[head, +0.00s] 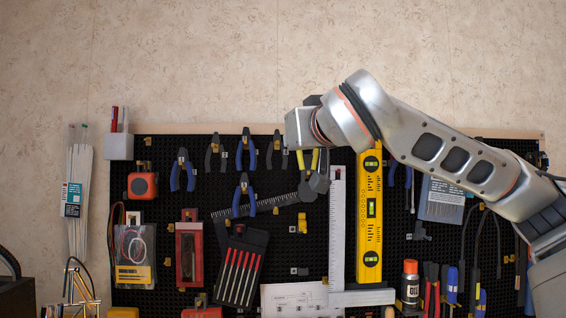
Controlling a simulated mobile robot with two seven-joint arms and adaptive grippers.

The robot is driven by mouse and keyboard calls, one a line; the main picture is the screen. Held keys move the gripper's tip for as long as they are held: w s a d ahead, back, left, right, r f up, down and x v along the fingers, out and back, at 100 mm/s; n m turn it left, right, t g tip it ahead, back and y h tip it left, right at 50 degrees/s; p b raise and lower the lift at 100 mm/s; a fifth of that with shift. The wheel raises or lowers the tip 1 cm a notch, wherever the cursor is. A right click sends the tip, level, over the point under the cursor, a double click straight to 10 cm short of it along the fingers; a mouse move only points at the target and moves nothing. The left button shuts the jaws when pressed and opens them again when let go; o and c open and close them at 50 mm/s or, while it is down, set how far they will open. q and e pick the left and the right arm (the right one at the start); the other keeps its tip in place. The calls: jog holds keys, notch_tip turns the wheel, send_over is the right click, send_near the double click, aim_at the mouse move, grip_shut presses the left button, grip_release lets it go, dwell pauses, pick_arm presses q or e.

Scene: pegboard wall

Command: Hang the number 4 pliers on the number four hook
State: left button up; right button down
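Several pliers hang on the black pegboard (200,270). Along the upper row are blue-handled pliers (182,170), dark grey pliers (215,153), blue pliers (246,149), another dark pair (277,151) and yellow-handled pliers (314,160). One more blue-handled pair (244,196) sits lower, below the upper row. The numbers on pliers and hooks are too small to read, so I cannot tell which is number 4. My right arm reaches in from the right. Its wrist end (299,128) is in front of the board's top edge, just above the yellow pliers. Its fingers are not clearly visible. My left gripper is out of view.
A yellow level (370,215) and a metal square (337,230) hang right of the pliers. A red-and-black tool set (240,268), an orange tape measure (142,186) and a spray can (410,283) surround them. The wall above is clear.

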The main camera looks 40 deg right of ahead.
jog(key=w+d, duration=0.2)
jog(key=w, duration=0.1)
jog(key=w+d+b, duration=0.1)
jog(key=w, duration=0.2)
jog(key=w+d+f, duration=0.1)
jog(key=w+d, duration=0.1)
jog(key=shift+w+d+b, duration=0.3)
jog(key=shift+w+b, duration=0.05)
jog(key=shift+w, duration=0.05)
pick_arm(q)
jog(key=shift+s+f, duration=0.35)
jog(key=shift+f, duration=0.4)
pick_arm(e)
jog(key=shift+f, duration=0.25)
jog(key=shift+f, duration=0.1)
dwell(0.5)
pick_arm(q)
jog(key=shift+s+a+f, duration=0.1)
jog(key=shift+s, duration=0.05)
pick_arm(e)
jog(key=c, duration=2.4)
grip_release()
jog(key=shift+o, duration=0.2)
